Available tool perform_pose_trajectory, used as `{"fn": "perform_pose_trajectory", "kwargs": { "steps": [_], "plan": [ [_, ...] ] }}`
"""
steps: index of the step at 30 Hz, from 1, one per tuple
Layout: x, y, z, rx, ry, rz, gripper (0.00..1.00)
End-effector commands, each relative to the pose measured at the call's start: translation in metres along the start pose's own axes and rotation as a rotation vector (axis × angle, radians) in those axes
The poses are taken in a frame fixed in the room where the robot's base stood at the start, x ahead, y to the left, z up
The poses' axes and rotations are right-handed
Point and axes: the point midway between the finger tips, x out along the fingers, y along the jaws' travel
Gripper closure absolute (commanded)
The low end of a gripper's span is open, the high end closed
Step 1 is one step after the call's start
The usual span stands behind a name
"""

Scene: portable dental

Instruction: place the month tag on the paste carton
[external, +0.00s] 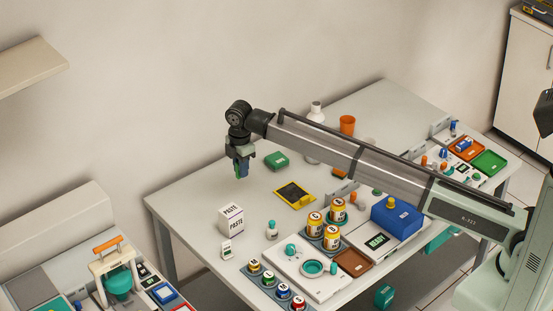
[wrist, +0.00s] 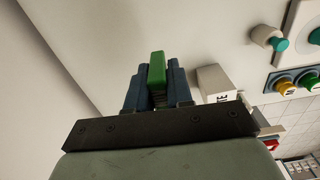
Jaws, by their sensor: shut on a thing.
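The paste carton (external: 231,221) is a white box with "PASTE" printed on it, upright on the table left of centre. In the wrist view the carton (wrist: 213,82) is right of my fingers, partly hidden by the gripper body. My gripper (external: 241,171) is above the table, higher than the carton and apart from it. Its blue fingers (wrist: 154,84) are shut on a small green piece (wrist: 157,68), likely the month tag; no lettering shows on it.
A yellow-framed dark pad (external: 294,195) and a green box (external: 276,161) lie to the right. Yellow-labelled jars (external: 331,238) stand further right. The table's left end is clear.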

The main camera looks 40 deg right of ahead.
Motion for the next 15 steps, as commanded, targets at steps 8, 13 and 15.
{"fn": "perform_pose_trajectory", "kwargs": {
  "steps": [8, 13, 15],
  "plan": [
    [-0.047, -0.047, -0.083, -0.101, 0.001, 0.001, 1.0],
    [-0.075, -0.075, -0.114, -0.139, 0.0, 0.001, 1.0],
    [-0.085, -0.083, -0.118, -0.135, 0.001, 0.001, 1.0]
  ]
}}
